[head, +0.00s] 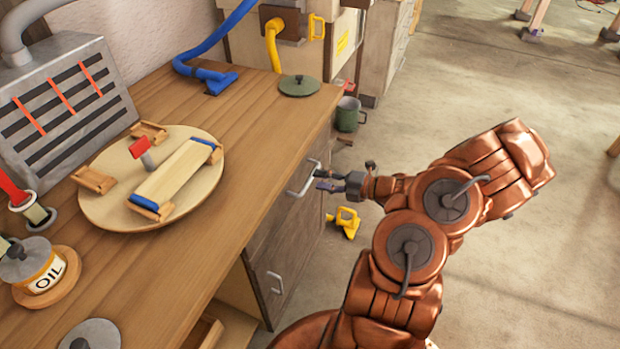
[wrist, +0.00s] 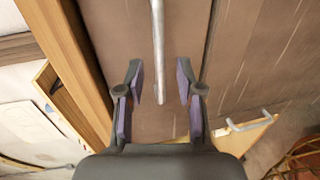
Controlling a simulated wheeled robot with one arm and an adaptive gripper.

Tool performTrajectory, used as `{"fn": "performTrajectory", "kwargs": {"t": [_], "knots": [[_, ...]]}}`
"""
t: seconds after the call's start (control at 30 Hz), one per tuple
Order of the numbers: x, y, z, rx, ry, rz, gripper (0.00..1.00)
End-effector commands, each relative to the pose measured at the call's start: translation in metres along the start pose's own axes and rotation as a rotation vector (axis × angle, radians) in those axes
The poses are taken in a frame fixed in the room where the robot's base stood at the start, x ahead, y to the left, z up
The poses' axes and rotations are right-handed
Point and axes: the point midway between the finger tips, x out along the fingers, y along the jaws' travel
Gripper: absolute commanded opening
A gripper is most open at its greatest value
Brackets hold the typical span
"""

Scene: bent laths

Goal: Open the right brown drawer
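The brown drawer (head: 277,220) is in the workbench's front, under the wooden top, with a silver bar handle (head: 303,179). It looks shut. My gripper (head: 322,181) is at the handle, reaching in from the right in the head view. In the wrist view my gripper (wrist: 160,82) is open, with a finger on each side of the handle's bar (wrist: 157,45). The bar runs between the fingertips and neither finger visibly touches it. The brown drawer front (wrist: 122,40) fills the background there. I cannot tell the exact depth between fingertips and bar.
A lower front with its own handle (head: 275,283) lies below. On the bench top (head: 250,130) are a round board (head: 205,200), an oil can (head: 45,272) and a green lid (head: 299,86). A yellow object (head: 346,221) shows below my gripper. Open floor lies right.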

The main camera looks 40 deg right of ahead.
Motion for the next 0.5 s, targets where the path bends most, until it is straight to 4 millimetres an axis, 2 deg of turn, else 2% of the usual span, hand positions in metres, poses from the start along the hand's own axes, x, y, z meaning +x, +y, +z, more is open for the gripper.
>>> {"fn": "performTrajectory", "kwargs": {"t": [0.2,0.5], "knots": [[0.026,0.000,-0.001,0.000,0.005,0.001,0.37],[0.041,0.000,-0.001,0.000,0.003,-0.001,0.37]]}}
